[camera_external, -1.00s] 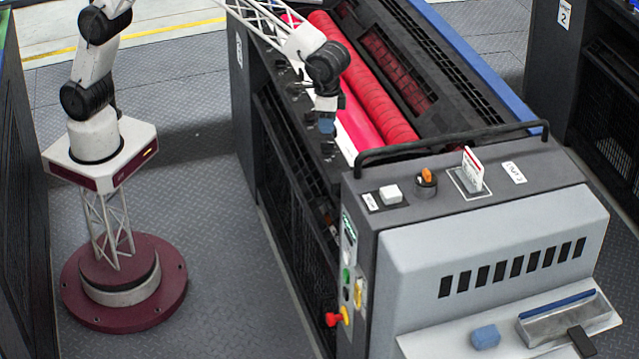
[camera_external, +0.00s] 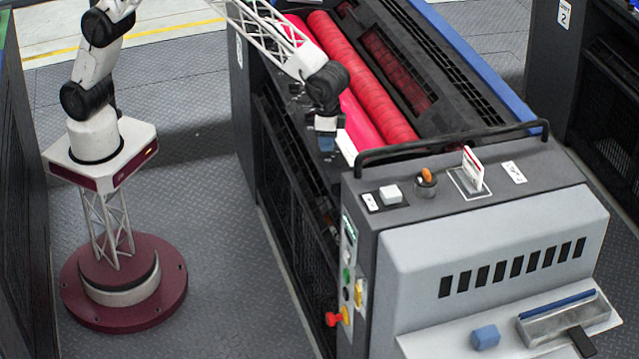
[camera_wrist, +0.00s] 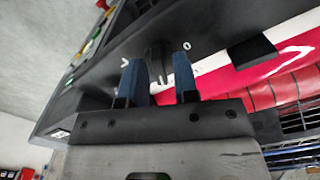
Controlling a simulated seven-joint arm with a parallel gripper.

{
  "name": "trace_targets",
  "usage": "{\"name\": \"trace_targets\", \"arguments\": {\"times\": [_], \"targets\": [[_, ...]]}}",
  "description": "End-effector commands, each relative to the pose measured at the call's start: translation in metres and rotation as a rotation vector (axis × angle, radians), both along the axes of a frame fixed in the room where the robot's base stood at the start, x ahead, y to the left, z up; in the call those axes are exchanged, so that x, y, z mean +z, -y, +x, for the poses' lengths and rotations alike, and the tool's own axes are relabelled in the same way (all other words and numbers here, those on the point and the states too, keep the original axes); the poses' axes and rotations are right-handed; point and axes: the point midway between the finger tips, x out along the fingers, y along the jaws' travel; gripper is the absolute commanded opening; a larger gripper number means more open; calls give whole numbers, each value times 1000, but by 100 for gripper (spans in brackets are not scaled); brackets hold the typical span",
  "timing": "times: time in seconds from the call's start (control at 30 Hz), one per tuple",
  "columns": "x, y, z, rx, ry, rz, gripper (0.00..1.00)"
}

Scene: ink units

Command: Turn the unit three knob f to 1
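My gripper (camera_external: 326,144) hangs over the left edge strip of the ink unit (camera_external: 440,235), beside the pink and red rollers. In the wrist view its two blue fingers (camera_wrist: 159,72) are apart. A small black knob (camera_wrist: 157,52) shows in the gap between the fingertips, on the dark strip. I cannot tell whether the fingers touch it. White marks lie around the knob, with one like a 0 (camera_wrist: 198,43) to its right. The knob's letter and its setting are not readable. In the external view my gripper hides this knob.
The red roller (camera_external: 365,85) lies close to the right of my gripper. A black handrail (camera_external: 450,143) crosses the near end of the unit. A black block (camera_wrist: 252,52) sits on the strip to the right in the wrist view. Open floor (camera_external: 215,230) lies left.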

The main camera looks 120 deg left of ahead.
Motion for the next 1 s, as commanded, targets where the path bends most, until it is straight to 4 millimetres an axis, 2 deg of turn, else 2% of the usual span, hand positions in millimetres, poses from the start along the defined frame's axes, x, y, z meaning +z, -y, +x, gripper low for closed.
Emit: {"name": "trace_targets", "arguments": {"times": [0.03,0.17,0.67,1.0], "targets": [[0,0,0,0,0,0,20],[0,0,0,0,0,0,0],[1,0,0,59,1,0,0],[1,0,0,272,0,1,0]]}}
